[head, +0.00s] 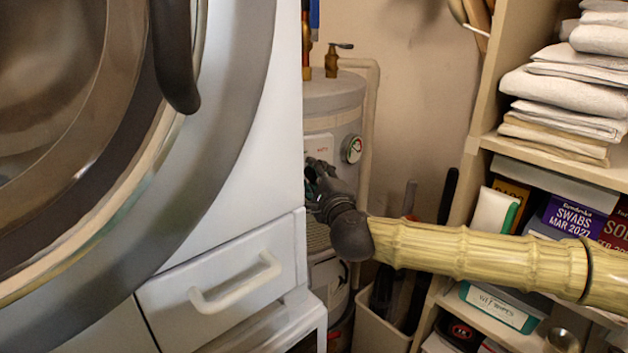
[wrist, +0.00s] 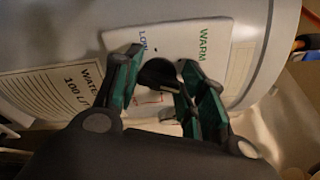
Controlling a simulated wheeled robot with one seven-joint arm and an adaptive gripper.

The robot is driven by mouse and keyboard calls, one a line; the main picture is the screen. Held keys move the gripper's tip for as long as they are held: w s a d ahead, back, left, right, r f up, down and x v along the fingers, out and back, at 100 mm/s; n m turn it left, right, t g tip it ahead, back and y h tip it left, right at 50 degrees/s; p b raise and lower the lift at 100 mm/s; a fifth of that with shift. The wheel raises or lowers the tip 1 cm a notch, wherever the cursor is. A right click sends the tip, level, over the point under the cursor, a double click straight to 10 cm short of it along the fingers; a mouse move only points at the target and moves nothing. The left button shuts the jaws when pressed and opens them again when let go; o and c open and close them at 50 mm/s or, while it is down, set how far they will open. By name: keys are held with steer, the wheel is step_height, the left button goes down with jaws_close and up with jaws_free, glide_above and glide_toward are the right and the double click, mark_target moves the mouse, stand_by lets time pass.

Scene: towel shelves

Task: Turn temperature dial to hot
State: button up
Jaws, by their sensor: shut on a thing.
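The temperature dial (wrist: 157,73) is a dark round knob on a white panel (wrist: 205,40) in the wrist view. The panel reads "LOW" near the dial and "WARM" to its right. My gripper (wrist: 161,64) has its green-padded fingers on either side of the dial and is shut on it. The fingers hide part of the dial, and I cannot tell its pointer's setting. In the head view my gripper (head: 314,176) reaches the front of the grey water heater (head: 335,100), beside the washing machine, and covers the dial there.
A washing machine (head: 245,130) with a drawer handle (head: 236,286) stands close on the left. A round gauge (head: 352,148) is on the heater just right of the panel. A shelf (head: 505,150) with towels and boxes is on the right. A bin (head: 376,325) stands below my arm.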

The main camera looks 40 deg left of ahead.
steer(key=shift+m, duration=0.6)
steer(key=o, duration=1)
steer(key=shift+o, duration=0.2)
steer(key=v, duration=1.2)
